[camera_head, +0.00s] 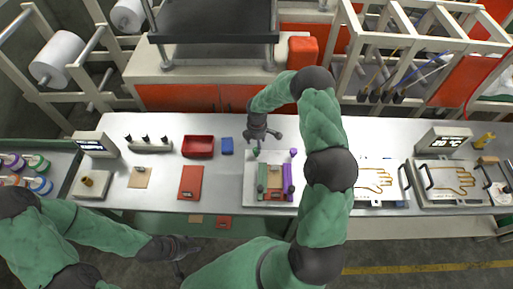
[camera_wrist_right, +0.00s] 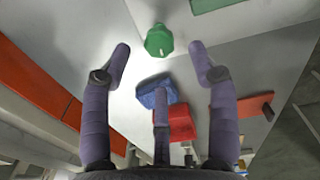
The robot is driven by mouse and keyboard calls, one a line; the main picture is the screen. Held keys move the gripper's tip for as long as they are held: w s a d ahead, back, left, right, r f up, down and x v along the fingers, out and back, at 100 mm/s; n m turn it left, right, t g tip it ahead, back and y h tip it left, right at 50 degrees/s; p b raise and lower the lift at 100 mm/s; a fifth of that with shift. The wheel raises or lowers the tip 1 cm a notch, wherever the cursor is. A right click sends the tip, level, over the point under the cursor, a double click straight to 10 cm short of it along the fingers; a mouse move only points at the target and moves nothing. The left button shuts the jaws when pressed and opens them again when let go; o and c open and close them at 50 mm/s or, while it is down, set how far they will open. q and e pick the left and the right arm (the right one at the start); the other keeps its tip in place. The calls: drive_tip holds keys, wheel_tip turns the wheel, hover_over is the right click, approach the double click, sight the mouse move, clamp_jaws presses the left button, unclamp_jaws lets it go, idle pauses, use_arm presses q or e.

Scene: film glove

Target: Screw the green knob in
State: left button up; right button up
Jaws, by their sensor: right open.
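The green knob (camera_wrist_right: 159,40) shows in the right wrist view on a pale plate, ahead of and between my spread fingers. In the head view the green knob (camera_head: 256,153) is small, just below my right gripper (camera_head: 262,137), at the upper left of the white fixture plate (camera_head: 249,196). My right gripper is open, with nothing between its fingers, and appears apart from the knob. How deep the knob sits cannot be told. My left gripper (camera_head: 180,262) hangs in front of the table's near edge, and its jaws are too small to read.
On the plate are a green bar (camera_head: 262,178), a purple bar (camera_head: 288,178) and a purple knob (camera_head: 293,152). To the left are a blue box (camera_head: 227,146), a red bin (camera_head: 198,147) and a red mat (camera_head: 191,183). Boards with glove outlines (camera_head: 452,178) lie to the right.

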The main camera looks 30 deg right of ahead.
drive_tip(key=shift+w+f, duration=0.1)
drive_tip(key=shift+f, duration=2.6)
drive_tip(key=c, duration=1.2)
